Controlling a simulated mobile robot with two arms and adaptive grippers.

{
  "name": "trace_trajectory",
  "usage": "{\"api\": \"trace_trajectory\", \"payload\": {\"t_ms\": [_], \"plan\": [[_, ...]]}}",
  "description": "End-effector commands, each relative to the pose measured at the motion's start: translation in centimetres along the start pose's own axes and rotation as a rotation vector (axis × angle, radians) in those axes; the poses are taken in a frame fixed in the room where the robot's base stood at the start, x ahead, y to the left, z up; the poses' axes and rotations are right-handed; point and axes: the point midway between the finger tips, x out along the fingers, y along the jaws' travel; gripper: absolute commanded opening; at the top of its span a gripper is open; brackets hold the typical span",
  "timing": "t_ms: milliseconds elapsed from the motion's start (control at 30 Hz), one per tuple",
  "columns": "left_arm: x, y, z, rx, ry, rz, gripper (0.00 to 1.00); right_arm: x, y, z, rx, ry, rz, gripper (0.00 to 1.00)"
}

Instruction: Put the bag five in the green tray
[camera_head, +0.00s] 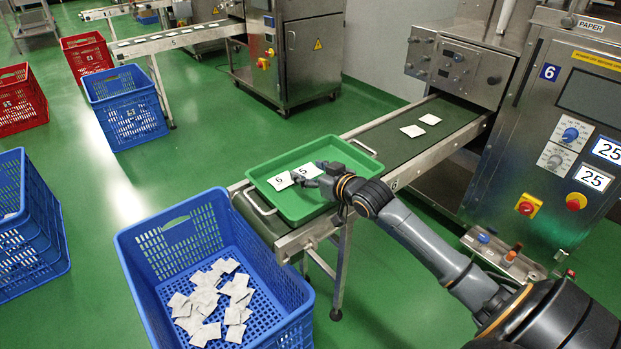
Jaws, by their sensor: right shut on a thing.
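The green tray (304,211) sits on the near end of the conveyor. Bag five (308,170), a small white packet marked 5, is at my right gripper's fingertips, over the inside of the tray. My right gripper (322,178) reaches in from the right and is shut on bag five; its fingers hide part of the bag. I cannot tell whether the bag touches the tray floor. Another white bag marked 6 (280,181) lies in the tray, just left of bag five. My left gripper is out of view.
A blue crate (167,241) with many white bags stands below the conveyor end. Two more white bags lie on the conveyor belt (397,141) farther back. A steel machine with a control panel (521,155) stands at the right. Other crates stand at the left.

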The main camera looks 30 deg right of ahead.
Motion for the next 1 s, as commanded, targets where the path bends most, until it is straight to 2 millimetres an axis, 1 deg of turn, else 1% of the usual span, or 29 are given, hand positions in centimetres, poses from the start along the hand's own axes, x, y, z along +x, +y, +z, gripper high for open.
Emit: {"api": "trace_trajectory", "payload": {"t_ms": [33,100,200,433,933,967,1000], "plan": [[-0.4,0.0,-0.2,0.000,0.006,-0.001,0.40,0.2,0.0,0.7,0.000,0.000,0.000,0.57],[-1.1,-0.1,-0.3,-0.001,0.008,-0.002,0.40,0.3,0.0,1.1,-0.001,0.001,0.000,0.57],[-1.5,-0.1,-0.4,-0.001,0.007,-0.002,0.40,0.4,0.0,1.2,-0.002,0.002,0.000,0.57],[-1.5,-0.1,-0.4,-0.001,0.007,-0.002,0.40,0.3,0.0,1.2,-0.001,0.001,0.000,0.57],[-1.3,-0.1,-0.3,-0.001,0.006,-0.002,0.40,0.7,0.0,2.4,-0.002,-0.001,0.000,0.57],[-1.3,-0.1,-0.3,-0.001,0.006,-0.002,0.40,0.7,0.0,2.5,-0.002,-0.001,0.000,0.71],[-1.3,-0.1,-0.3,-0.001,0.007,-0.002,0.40,0.7,0.0,2.5,-0.001,-0.002,0.000,0.79]]}}
